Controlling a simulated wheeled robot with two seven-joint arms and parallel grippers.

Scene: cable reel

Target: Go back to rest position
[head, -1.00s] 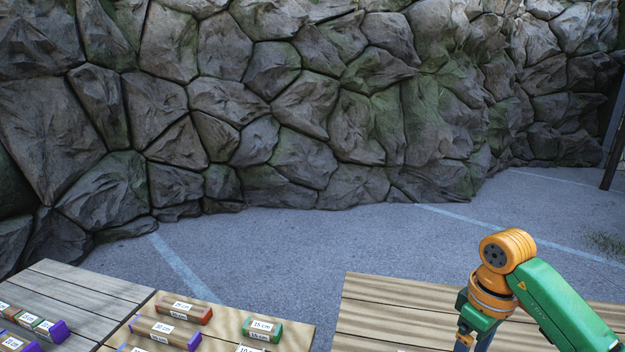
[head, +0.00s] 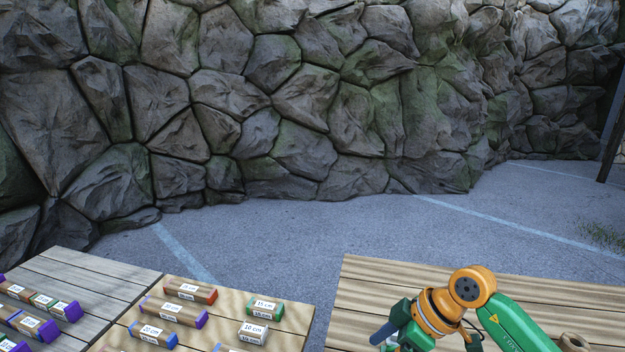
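My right arm comes in from the lower right, over the right wooden table (head: 378,294). Its orange wrist and green forearm show, with the hand at the bottom edge; the fingertips are cut off by the frame, so I cannot see whether it is open or shut. My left gripper and arm are not in view. No task object is visibly held.
Labelled blocks lie on the middle wooden table (head: 230,311), among them a red-ended block (head: 190,290), a green block (head: 264,306) and a grey one (head: 253,332). More blocks lie on the left table (head: 95,276). A stone wall (head: 270,100) stands behind grey pavement.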

